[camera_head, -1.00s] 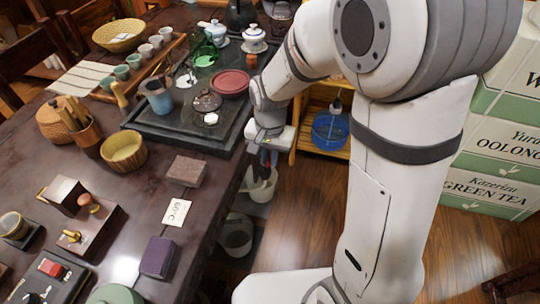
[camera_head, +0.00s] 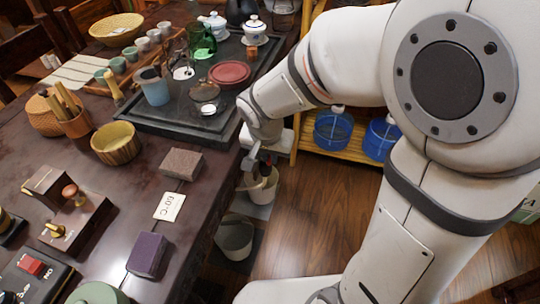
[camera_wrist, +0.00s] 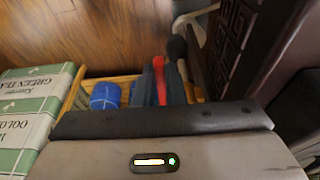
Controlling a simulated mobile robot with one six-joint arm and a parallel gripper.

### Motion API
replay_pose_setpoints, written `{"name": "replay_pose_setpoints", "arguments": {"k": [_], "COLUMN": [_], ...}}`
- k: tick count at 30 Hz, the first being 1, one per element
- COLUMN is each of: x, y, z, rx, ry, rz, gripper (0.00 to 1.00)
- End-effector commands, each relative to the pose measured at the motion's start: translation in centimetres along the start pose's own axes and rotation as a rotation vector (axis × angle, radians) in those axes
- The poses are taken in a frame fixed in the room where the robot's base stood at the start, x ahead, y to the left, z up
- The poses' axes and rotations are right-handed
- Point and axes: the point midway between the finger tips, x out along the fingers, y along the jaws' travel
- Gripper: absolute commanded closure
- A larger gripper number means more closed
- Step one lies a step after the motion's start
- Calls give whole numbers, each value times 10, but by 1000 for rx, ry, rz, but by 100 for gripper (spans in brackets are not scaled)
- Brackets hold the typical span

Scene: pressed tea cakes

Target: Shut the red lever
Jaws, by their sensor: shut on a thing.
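My gripper (camera_head: 260,163) hangs beside the right edge of the dark table, above a pale bucket (camera_head: 263,190). In the wrist view its dark fingers (camera_wrist: 162,84) are close together, with a red strip, seemingly the red lever (camera_wrist: 160,78), between them. A dark rounded part (camera_wrist: 177,48) and a grey tube show just beyond the fingers.
A dark tea tray (camera_head: 180,125) with tea ware stands on the table (camera_head: 120,238). A second bucket (camera_head: 235,238) is on the floor below. A red switch (camera_head: 32,265) sits at lower left.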

Motion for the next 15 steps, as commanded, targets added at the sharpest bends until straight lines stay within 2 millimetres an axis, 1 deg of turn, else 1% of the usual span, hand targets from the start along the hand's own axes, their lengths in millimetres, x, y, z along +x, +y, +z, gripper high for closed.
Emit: {"name": "replay_pose_setpoints", "arguments": {"k": [2,3,11,15], "x": [0,0,0,0], "y": [0,0,0,0], "z": [1,1,0,0], "rx": [-1,-1,0,1], "ry": [-2,-2,-2,-2], "rz": [1,1,0,0], "gripper": [100,89,68,68]}}
